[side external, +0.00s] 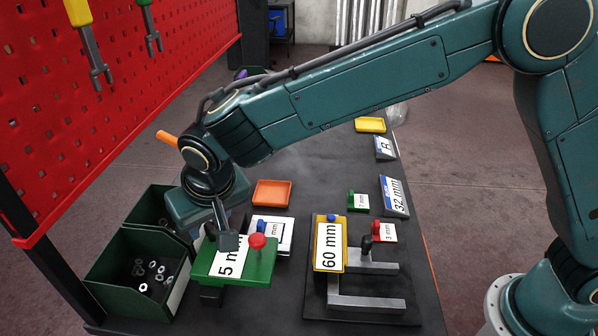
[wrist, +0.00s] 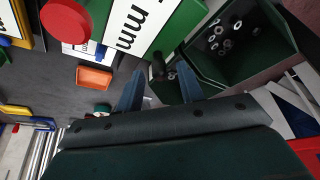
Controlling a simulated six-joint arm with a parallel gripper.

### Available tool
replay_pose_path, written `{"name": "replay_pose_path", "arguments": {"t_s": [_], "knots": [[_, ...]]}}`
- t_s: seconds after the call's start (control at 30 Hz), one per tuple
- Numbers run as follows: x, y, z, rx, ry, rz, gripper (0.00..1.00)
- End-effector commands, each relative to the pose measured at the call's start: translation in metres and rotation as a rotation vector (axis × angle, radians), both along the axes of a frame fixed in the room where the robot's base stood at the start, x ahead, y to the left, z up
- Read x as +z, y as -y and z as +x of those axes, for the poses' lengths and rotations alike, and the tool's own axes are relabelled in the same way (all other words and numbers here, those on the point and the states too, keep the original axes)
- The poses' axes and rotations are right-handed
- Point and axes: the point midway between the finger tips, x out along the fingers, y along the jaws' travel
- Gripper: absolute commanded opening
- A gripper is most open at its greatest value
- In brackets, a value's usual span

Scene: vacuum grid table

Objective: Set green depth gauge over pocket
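A green plate-like piece with a white "5 mm" label and a red knob, apparently the green depth gauge (side external: 264,268), sits near the front left of the dark table. It also shows at the top of the wrist view (wrist: 178,32). My gripper (side external: 224,228) points down over its left end. In the wrist view my gripper's two fingers (wrist: 161,68) are apart, with a small black handle (wrist: 157,72) between their tips and visible gaps beside it. I see no grip on it. A smaller green "7 mm" piece (side external: 352,199) stands further right. I cannot make out the pocket.
Green bins (side external: 115,275) with nuts stand at the left, below a red pegboard (side external: 60,120). A yellow "60 mm" piece (side external: 317,262) on metal bars is to the right. An orange tray (side external: 272,193) lies behind. Bare dark table (side external: 320,180) shows behind the pieces.

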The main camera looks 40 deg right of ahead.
Motion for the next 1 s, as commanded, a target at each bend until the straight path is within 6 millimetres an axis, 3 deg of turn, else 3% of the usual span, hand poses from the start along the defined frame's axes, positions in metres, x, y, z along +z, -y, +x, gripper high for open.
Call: {"name": "replay_pose_path", "arguments": {"t_s": [0.47, 0.5, 0.7, 1.0], "knots": [[-0.0114, 0.0001, 0.0047, 0.000, 0.000, 0.001, 0.38], [-0.0113, 0.0001, 0.0047, 0.000, 0.000, 0.001, 0.36], [-0.0111, 0.0001, 0.0045, 0.000, 0.000, 0.000, 0.00], [-0.0110, 0.0042, 0.0088, -0.002, 0.000, 0.001, 0.00]]}}
